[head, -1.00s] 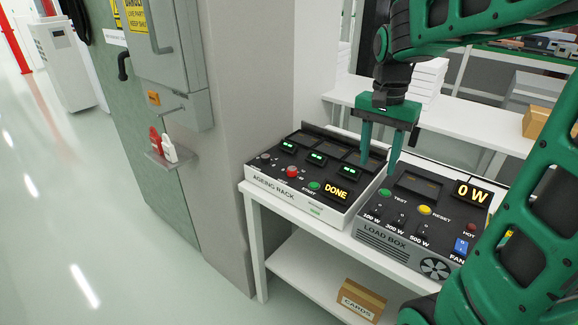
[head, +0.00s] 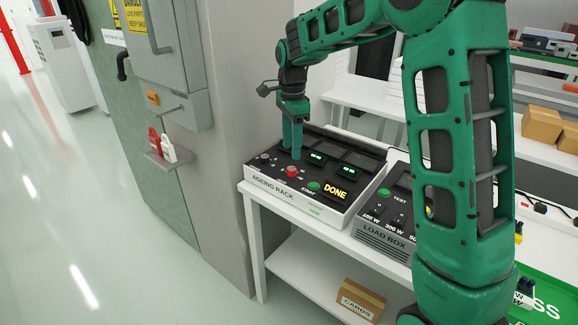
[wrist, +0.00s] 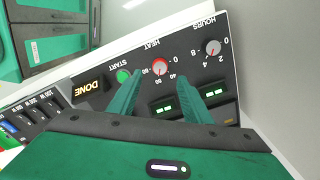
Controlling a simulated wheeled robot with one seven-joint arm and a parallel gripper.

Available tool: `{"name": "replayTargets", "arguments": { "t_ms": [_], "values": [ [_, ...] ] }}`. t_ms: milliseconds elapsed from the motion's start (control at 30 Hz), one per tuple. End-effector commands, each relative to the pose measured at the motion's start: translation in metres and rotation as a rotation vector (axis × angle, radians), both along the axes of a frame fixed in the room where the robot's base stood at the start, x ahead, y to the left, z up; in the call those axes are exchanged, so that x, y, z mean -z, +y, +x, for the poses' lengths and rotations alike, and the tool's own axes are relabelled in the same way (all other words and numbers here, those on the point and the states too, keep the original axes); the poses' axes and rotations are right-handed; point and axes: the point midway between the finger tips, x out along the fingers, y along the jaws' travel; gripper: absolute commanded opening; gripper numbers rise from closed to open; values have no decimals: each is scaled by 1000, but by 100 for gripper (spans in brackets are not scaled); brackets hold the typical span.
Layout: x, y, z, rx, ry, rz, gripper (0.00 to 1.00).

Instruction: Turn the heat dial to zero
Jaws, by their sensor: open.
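The heat dial is a red knob on the ageing rack's panel, in the head view (head: 291,172) and in the wrist view (wrist: 161,67). Numbers ring it, with 0 on its right in the wrist view. Its pointer setting is too small to read. My gripper (head: 296,156) is open and empty, pointing down over the rack's left part. In the wrist view its two fingers (wrist: 160,70) appear on either side of the red dial. I cannot tell whether they touch it. The ageing rack (head: 311,207) has a lit DONE display (head: 336,192).
The hours dial (wrist: 212,48) is close by on the panel. A green START button (wrist: 124,76) sits on the dial's other side. The load box (head: 375,242) stands right of the rack, partly behind my arm. A grey pillar (head: 235,120) rises at the left.

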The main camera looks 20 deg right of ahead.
Motion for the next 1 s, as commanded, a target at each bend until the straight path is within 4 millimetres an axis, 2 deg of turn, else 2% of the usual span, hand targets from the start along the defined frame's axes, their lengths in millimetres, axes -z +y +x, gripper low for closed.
{"name": "replayTargets", "arguments": {
  "t_ms": [33, 200, 400, 600, 833, 867, 1000],
  "values": [
    [11, 0, -1, -1, 5, 0, 45],
    [40, 0, -1, -1, 3, 0, 45],
    [64, 0, -1, -2, 2, -1, 45],
    [72, 0, -1, -2, 0, 0, 45],
    [73, 0, -1, -2, 0, 0, 45],
    [73, 0, -1, -2, 0, 0, 40],
    [72, 0, -1, -2, 0, 0, 7]
  ]
}}
